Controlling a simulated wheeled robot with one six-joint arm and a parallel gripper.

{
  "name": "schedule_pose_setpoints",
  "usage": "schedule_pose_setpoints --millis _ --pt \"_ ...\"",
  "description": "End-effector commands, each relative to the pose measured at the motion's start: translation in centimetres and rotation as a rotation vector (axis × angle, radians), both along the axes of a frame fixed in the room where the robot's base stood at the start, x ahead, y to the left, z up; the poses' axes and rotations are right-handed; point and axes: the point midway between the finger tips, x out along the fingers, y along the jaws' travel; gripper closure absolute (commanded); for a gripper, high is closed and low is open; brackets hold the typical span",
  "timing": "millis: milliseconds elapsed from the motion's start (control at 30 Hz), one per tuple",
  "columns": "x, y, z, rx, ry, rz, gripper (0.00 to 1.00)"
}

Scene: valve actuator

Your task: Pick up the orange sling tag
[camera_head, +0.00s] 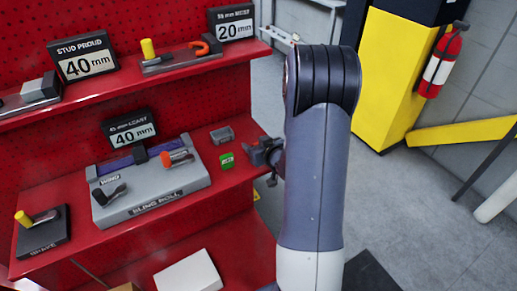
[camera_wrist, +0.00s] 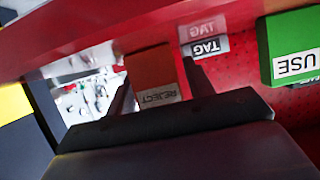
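The orange tag (camera_wrist: 152,66) shows in the wrist view, with a white label reading REJECT upside down. It lies ahead of and between the two fingers of my gripper (camera_wrist: 158,82). The fingers are apart, and I see no clear grip on the tag. In the head view my gripper (camera_head: 262,158) is at the right end of the red middle shelf, with its fingers spread.
A green tag (camera_head: 227,161) lies left of my gripper; it reads USE in the wrist view (camera_wrist: 292,48). A grey tag piece (camera_head: 222,134) lies behind it. The grey sling roll box (camera_head: 150,204) stands further left on the shelf (camera_head: 225,190). Open floor lies right.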

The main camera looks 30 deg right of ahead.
Motion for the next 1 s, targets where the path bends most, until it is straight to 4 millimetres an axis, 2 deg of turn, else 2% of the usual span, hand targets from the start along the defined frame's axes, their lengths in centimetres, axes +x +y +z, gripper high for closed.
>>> schedule_pose_setpoints --millis 67,433,767,1000 --pt "0.0 0.0 0.0 0.0 0.0 0.0 0.57" --pt "0.0 0.0 0.0 0.0 0.0 0.0 0.87" --pt "0.0 0.0 0.6 -0.002 -0.002 0.001 0.87" --pt "0.0 0.0 4.2 -0.003 -0.006 0.002 0.87"
